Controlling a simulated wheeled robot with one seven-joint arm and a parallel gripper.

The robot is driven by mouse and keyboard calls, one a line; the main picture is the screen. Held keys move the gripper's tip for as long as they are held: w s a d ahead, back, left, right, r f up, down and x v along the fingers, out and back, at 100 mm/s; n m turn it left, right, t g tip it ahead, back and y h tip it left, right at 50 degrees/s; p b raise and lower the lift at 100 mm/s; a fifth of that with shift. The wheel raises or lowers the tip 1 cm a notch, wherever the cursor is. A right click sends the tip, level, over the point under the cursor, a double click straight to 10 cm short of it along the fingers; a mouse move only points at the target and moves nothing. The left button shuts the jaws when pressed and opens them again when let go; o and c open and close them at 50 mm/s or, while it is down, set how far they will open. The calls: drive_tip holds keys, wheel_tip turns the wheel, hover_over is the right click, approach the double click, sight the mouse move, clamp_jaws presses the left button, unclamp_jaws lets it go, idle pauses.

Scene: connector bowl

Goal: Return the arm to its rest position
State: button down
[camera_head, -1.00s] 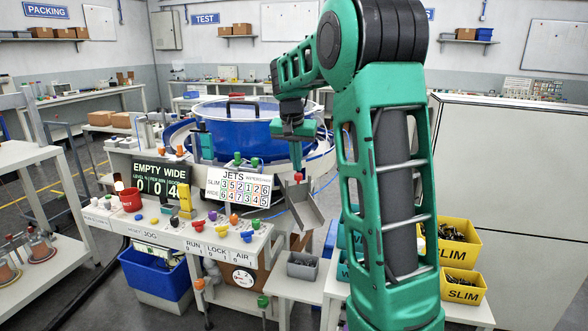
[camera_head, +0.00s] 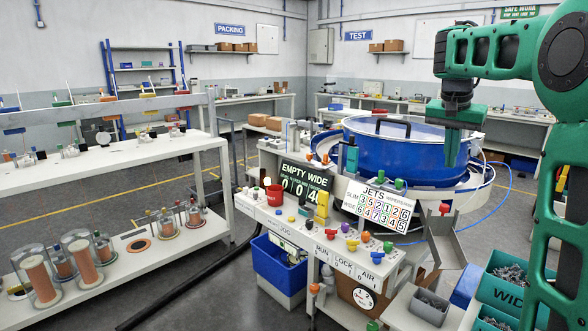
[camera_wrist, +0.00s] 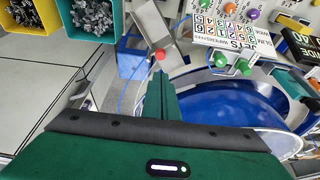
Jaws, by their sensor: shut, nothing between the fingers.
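My arm is green and enters from the right in the head view. My gripper (camera_head: 451,160) points down at the right side of the blue bowl (camera_head: 372,153), and it appears above and in front of the bowl's rim. Its fingers are together with nothing between them. In the wrist view my gripper (camera_wrist: 160,98) shows as closed green fingers, with the blue bowl (camera_wrist: 225,108) behind and to the right. A metal chute (camera_head: 446,244) with a red knob stands below the gripper.
A control bench with a JETS board (camera_head: 377,203) and an EMPTY WIDE display (camera_head: 305,178) stands in front of the bowl. Teal bins (camera_head: 508,285) with small parts are at lower right. A white shelf bench (camera_head: 100,165) is at left.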

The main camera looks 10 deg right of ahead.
drive_tip(key=s+a+f+n+y, duration=0.1)
drive_tip(key=s+a+f, duration=0.3)
drive_tip(key=s+f, duration=0.3)
drive_tip(key=s+a+f+n+g+y, duration=0.1)
drive_tip(key=s+a+f, duration=0.3)
drive_tip(key=s, duration=1.3)
drive_tip(key=s+a+f+n+g+y, duration=0.1)
drive_tip(key=s+a+f+n, duration=0.1)
drive_tip(key=s+f, duration=0.8)
drive_tip(key=shift+s+a, duration=0.9)
drive_tip(key=shift+s, duration=0.05)
drive_tip(key=shift+w, duration=0.1)
drive_tip(key=shift+w+f, duration=0.15)
drive_tip(key=shift+w, duration=0.35)
